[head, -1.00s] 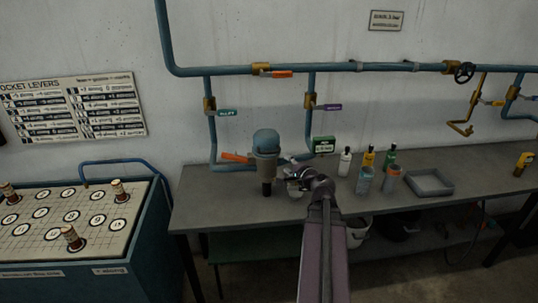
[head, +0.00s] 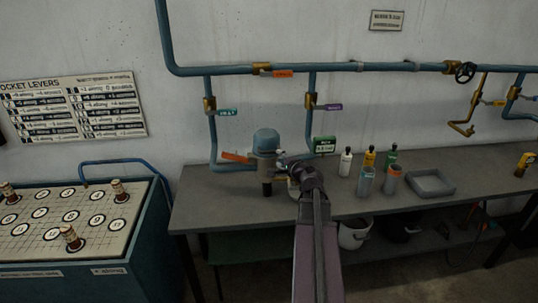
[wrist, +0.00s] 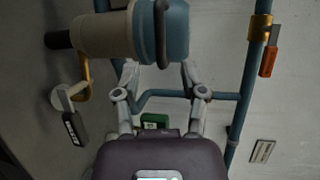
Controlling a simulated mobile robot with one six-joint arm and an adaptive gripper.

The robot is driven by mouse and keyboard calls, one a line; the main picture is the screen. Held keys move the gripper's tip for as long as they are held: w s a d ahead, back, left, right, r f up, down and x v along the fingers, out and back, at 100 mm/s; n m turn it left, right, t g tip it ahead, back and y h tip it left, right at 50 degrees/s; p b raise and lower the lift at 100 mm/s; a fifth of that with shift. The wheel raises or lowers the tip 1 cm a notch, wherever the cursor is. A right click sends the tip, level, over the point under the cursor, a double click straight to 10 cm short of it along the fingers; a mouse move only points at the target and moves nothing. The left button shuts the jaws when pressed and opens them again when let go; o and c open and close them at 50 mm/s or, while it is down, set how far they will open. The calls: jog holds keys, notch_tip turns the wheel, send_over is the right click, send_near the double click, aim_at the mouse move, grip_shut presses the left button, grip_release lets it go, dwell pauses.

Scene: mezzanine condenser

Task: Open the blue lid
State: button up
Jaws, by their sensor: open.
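The blue lid (head: 267,139) is a rounded cap on top of a beige upright vessel (head: 264,168) on the bench. It is seated on the vessel. In the wrist view the lid (wrist: 177,32) shows sideways at the top, with a dark curved band or handle (wrist: 161,32) next to the beige body (wrist: 105,36). My gripper (head: 285,168) is just right of the vessel. In the wrist view my gripper (wrist: 158,70) is open and empty, with its two fingers pointing toward the lid and vessel. Whether a fingertip touches them I cannot tell.
A green box (head: 324,145), several bottles (head: 346,162) and a grey tray (head: 431,184) stand to the right. The bench (head: 215,205) is clear left of the vessel.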

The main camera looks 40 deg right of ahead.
aim_at(269, 152)
jog(key=b+x, duration=0.1)
jog(key=x, duration=0.7)
jog(key=shift+w+a, duration=0.1)
jog(key=shift+w, duration=0.05)
grip_shut()
